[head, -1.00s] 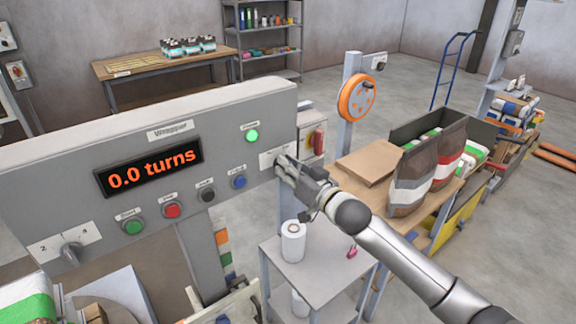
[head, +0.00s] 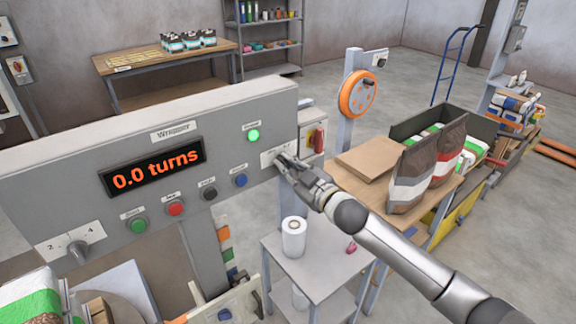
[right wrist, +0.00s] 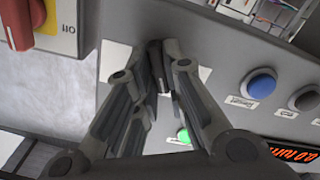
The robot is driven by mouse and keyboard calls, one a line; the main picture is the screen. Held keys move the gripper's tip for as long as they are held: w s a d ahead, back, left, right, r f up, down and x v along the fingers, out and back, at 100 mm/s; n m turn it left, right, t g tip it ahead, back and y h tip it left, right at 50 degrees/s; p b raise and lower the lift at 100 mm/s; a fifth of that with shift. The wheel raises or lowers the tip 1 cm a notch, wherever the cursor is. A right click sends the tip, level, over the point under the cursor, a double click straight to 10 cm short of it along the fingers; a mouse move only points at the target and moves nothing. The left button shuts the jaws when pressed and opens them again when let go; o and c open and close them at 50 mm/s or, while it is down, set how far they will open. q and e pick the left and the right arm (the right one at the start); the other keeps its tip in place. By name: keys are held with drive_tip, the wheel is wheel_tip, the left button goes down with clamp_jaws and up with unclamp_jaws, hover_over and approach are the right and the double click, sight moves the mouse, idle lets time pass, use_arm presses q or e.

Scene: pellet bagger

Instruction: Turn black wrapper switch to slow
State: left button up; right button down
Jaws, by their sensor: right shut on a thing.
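The wrapper panel (head: 60,165) is a grey console with a display reading 0.0 turns. The black wrapper switch sits on a white label plate (head: 272,153) at the panel's right end, mostly hidden by my gripper in the head view. In the right wrist view the dark switch knob (right wrist: 155,55) shows between the fingertips. My right gripper (head: 284,162) is at this plate, its fingers shut on the knob; it also shows in the right wrist view (right wrist: 163,72). I cannot read which way the knob points. My left gripper is not in view.
Green (head: 138,226), red (head: 176,208), black (head: 208,193) and blue (head: 240,180) buttons line the panel, with a 2-4 knob (head: 78,250) at left. A red switch (head: 316,139) is just right of the gripper. A small table (head: 325,262) with a white roll (head: 294,237) stands below my arm.

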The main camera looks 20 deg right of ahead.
drive_tip(key=shift+n, duration=0.3)
drive_tip(key=c, duration=1.5)
unclamp_jaws()
drive_tip(key=shift+s+d+f, duration=0.1)
drive_tip(key=shift+s+d, duration=0.1)
drive_tip(key=shift+s, duration=0.3)
drive_tip(key=v, duration=1.1)
